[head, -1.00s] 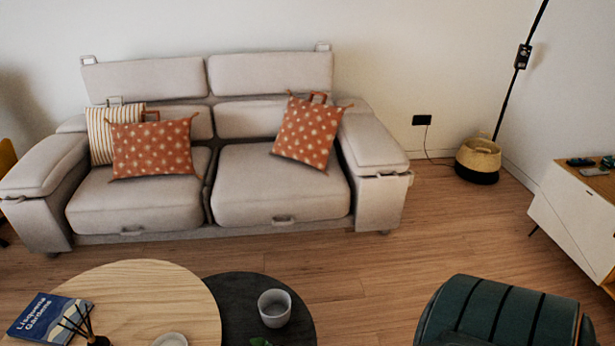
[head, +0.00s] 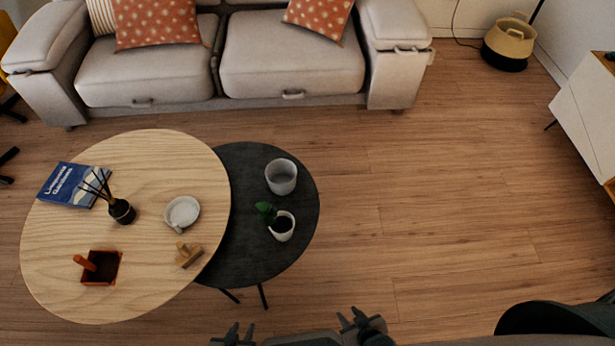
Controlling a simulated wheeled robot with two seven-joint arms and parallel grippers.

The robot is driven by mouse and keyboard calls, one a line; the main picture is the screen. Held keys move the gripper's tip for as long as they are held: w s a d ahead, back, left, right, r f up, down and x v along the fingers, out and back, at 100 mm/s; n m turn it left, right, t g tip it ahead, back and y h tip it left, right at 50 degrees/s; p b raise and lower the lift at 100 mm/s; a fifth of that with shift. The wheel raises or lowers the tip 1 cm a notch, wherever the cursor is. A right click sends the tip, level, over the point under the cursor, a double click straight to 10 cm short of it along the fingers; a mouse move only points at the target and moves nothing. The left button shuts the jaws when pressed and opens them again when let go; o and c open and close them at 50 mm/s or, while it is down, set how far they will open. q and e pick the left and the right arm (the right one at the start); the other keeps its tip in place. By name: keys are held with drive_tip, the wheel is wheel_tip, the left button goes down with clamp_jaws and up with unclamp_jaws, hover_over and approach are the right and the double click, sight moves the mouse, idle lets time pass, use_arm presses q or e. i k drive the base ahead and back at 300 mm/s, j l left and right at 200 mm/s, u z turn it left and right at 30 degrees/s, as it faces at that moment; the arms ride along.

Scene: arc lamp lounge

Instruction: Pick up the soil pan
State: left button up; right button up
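The soil pan (head: 104,268) is a small square reddish pan with dark soil in it and an orange handle at its upper left. It sits near the front left of the round wooden table (head: 60,240) in the head view. My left gripper (head: 236,334) is at the bottom edge, right of the pan and well apart from it. My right gripper (head: 353,319) is further right, over the floor. Both look open and empty, with their fingers apart. Their lower parts are cut off by the frame.
The wooden table also holds a blue book (head: 72,184), a reed diffuser (head: 121,211), a white dish (head: 182,212) and a small wooden-handled tool (head: 188,254). A black table (head: 245,255) beside it carries a grey cup (head: 281,176) and a potted plant (head: 281,226).

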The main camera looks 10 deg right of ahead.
sight(101, 267)
drive_tip(key=u, duration=1.65)
